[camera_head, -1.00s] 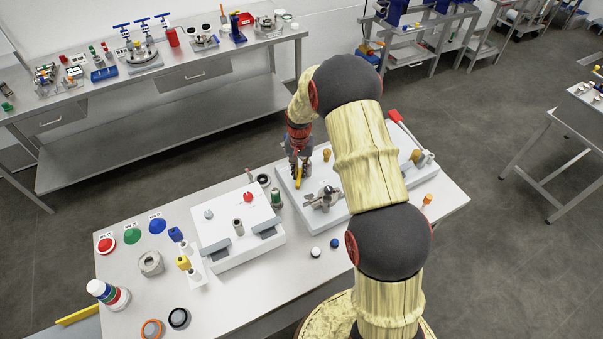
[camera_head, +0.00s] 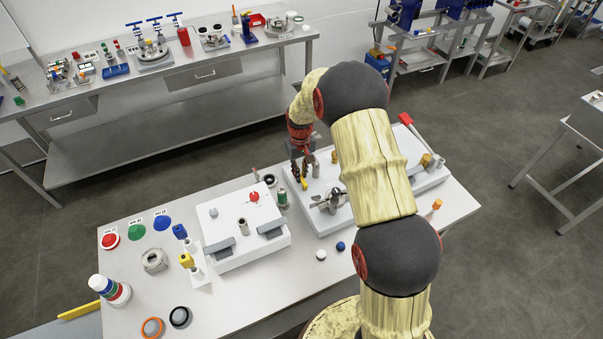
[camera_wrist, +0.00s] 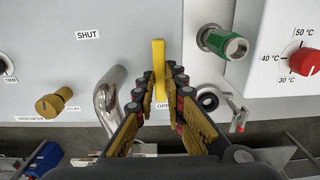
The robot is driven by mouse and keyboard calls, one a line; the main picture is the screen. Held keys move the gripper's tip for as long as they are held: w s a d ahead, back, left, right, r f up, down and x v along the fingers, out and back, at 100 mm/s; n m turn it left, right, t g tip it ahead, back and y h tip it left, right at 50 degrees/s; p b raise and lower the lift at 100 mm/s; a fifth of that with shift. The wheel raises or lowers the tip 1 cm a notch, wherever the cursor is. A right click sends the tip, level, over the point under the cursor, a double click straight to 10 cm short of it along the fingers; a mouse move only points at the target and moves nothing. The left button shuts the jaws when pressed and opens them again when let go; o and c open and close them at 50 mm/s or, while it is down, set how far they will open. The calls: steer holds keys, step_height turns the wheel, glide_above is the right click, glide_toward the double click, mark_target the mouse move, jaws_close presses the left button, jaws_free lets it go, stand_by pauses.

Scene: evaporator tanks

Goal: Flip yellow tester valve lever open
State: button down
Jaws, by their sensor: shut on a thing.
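The yellow tester valve lever (camera_wrist: 158,58) stands in the middle of the wrist view, its lower part between my fingers. In the head view it is a small yellow bar (camera_head: 304,184) at my fingertips. My gripper (camera_wrist: 160,80) is closed around the lever, a finger on each side; it also shows in the head view (camera_head: 300,176). A "SHUT" label (camera_wrist: 88,35) is on the panel to the lever's upper left. An "OPEN" label (camera_wrist: 164,105), partly hidden, is beside the lever's lower end. The lever's pivot cannot be made out.
A green-ended fitting (camera_wrist: 225,43) and a red temperature dial (camera_wrist: 304,62) are to the right. In the head view, a white box (camera_head: 240,225) stands left of the gripper.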

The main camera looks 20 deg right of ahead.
stand_by(0.5)
steer(key=c, duration=1.8)
jaws_free()
steer(key=shift+c, duration=0.2)
steer(key=shift+r, duration=0.15)
step_height(320, 180, up, 12)
